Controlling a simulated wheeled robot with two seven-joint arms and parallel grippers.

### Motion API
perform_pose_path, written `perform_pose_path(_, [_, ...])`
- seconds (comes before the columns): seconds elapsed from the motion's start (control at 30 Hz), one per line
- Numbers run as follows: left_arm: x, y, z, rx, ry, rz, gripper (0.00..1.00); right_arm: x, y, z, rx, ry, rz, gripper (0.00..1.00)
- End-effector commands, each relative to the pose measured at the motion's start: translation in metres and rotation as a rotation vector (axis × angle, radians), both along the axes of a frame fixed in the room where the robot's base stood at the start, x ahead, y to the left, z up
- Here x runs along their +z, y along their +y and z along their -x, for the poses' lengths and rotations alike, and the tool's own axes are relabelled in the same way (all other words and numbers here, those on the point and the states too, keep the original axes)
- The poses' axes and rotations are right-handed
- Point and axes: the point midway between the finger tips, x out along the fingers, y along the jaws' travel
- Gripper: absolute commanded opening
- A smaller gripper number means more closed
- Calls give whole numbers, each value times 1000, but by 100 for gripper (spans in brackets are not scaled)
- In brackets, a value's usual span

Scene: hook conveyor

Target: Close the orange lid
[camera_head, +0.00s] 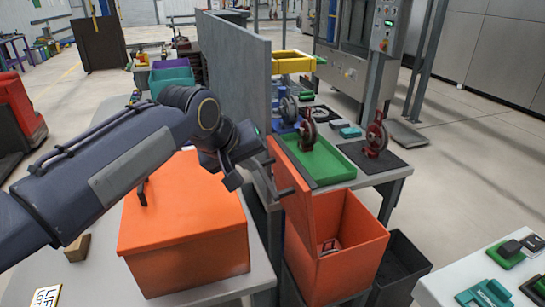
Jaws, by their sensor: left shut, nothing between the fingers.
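An orange box (345,255) stands open at the centre, with a few small parts inside on its floor. Its orange lid (296,195) stands raised along the left side of the opening. A dark handle (285,191) sticks out from the lid's left face. My left gripper (267,160) is shut and empty, close to the left face of the lid near its upper part. I cannot tell whether it touches the lid. My right gripper is not in view.
A second orange box (185,235), shut, stands on the table to the left under my left arm. A grey partition (236,70) rises behind my gripper. A green tray (325,163) lies on the workbench behind the open box. A black bin (400,265) stands to its right.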

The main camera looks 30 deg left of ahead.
Motion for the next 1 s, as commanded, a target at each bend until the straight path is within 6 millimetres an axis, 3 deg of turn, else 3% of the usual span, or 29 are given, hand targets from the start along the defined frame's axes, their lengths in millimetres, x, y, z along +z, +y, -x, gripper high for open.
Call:
perform_pose_path(0.4, [-68,-2,-54,-2,5,1,0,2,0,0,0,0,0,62])
perform_pose_path(0.63, [-61,-22,-78,-5,1,0,0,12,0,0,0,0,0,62])
perform_pose_path(1.0, [-60,-27,-85,-1,-1,0,0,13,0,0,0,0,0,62])
